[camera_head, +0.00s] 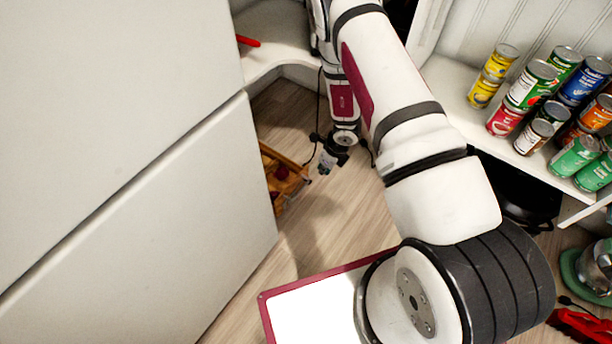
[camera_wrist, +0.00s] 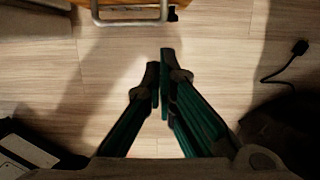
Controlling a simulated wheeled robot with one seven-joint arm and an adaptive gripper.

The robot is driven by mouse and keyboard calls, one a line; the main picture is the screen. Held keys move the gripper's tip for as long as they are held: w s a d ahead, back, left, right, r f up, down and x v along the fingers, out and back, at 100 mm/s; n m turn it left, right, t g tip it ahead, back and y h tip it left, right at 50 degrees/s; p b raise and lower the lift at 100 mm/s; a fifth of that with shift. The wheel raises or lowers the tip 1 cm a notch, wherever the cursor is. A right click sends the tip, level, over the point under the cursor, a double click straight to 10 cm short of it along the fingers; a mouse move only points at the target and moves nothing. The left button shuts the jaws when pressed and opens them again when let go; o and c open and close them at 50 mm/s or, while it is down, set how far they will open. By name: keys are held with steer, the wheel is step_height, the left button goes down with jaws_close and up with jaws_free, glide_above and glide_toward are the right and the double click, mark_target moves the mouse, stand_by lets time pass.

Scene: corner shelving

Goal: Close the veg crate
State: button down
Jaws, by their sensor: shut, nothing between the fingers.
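The veg crate (camera_head: 284,178) is a wooden crate low near the floor, partly hidden behind the big white panel at the left. Its top is uncovered and dark red things show inside. In the wrist view a strip of orange wood (camera_wrist: 135,3) and a metal bar handle (camera_wrist: 130,21) show at the top edge, most likely the crate's front. My gripper (camera_wrist: 159,66) is shut and empty, its green and black fingers pointing toward the handle but apart from it. In the head view my gripper (camera_head: 327,164) hangs just right of the crate.
A large white panel (camera_head: 120,150) fills the left. A shelf at the right (camera_head: 470,95) holds several cans (camera_head: 540,85). Dark items lie under it. Pale wooden floor (camera_head: 345,210) is clear around my gripper. A black cable (camera_wrist: 285,65) lies at the right in the wrist view.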

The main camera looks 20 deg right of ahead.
mark_target(308, 180)
steer(key=w+a+f+b, duration=0.1)
steer(key=f, duration=0.2)
steer(key=w+a+f+b, duration=0.1)
steer(key=f+b, duration=0.1)
steer(key=f, duration=0.1)
steer(key=w+a+f+b, duration=0.1)
steer(key=w+f, duration=0.1)
steer(key=f, duration=0.1)
steer(key=shift+f, duration=0.2)
steer(key=shift+w+a, duration=0.4)
steer(key=shift+w, duration=0.15)
